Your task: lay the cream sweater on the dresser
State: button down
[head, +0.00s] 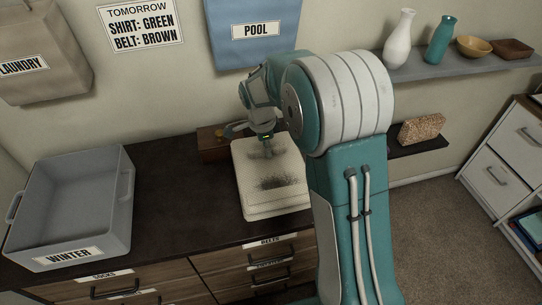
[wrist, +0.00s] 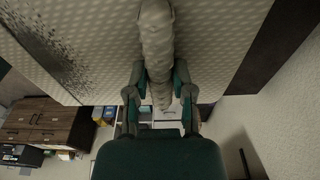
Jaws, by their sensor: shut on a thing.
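The cream sweater (head: 275,204) is a folded, pale, dotted block with a dark speckled patch on its top. In the head view it is over the dark dresser top (head: 165,180), towards its right end, roughly level. I cannot tell whether its underside touches the wood. My gripper (head: 265,150) points down at the far part of the sweater. In the wrist view the fingers of my gripper (wrist: 160,88) are closed on a raised, pale roll of the sweater (wrist: 105,60). My arm hides the sweater's right side in the head view.
A grey bin labelled WINTER (head: 118,210) stands on the dresser's left. A small brown wooden box (head: 211,145) is just behind and left of the sweater. Dark dresser top is bare between bin and sweater. A wall shelf (head: 440,66) with vases and bowls is at upper right.

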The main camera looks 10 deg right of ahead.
jog(key=shift+w+d+f, duration=0.3)
jog(key=shift+f, duration=0.2)
jog(key=shift+w+d+f, duration=0.25)
jog(key=shift+d+f, duration=0.05)
jog(key=shift+f, duration=0.15)
jog(key=f, duration=0.3)
jog(key=shift+w+d+f, duration=0.15)
jog(key=shift+d+f, duration=0.05)
jog(key=shift+f, duration=0.15)
jog(key=shift+c, duration=2.4)
grip_release()
jog(key=shift+r, duration=0.1)
